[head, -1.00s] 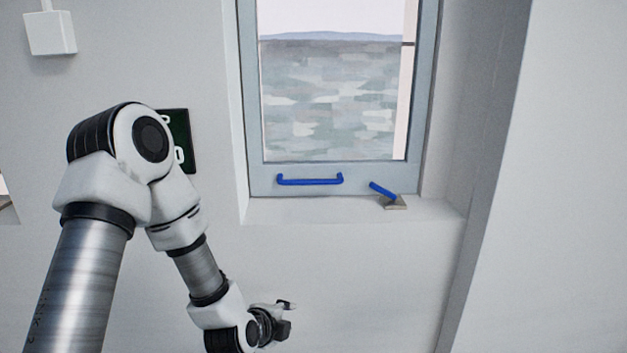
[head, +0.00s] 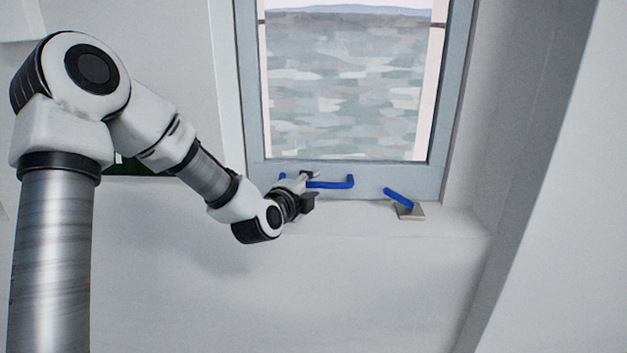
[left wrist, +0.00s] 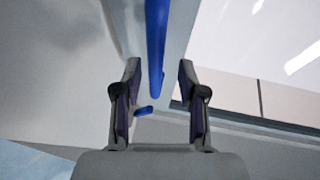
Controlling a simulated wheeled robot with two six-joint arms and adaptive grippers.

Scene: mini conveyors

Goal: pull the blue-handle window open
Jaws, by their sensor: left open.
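The window (head: 257,128) has a blue-grey frame and looks shut in the recess. Its blue bar handle (head: 335,184) runs along the bottom rail, with its left part behind my gripper. My left gripper (head: 312,186) is open at the left part of this bar. In the left wrist view the blue bar (left wrist: 156,45) lies between the two open fingers (left wrist: 158,95), with gaps on both sides. A second blue lever (head: 398,197) sits on a small plate (head: 410,212) on the sill to the right. My right gripper is not in view.
The white sill (head: 450,218) runs below the window. A slanted white wall edge (head: 535,190) stands to the right. A dark green sign (head: 135,168) on the left wall is mostly behind my arm. The wall below the sill is clear.

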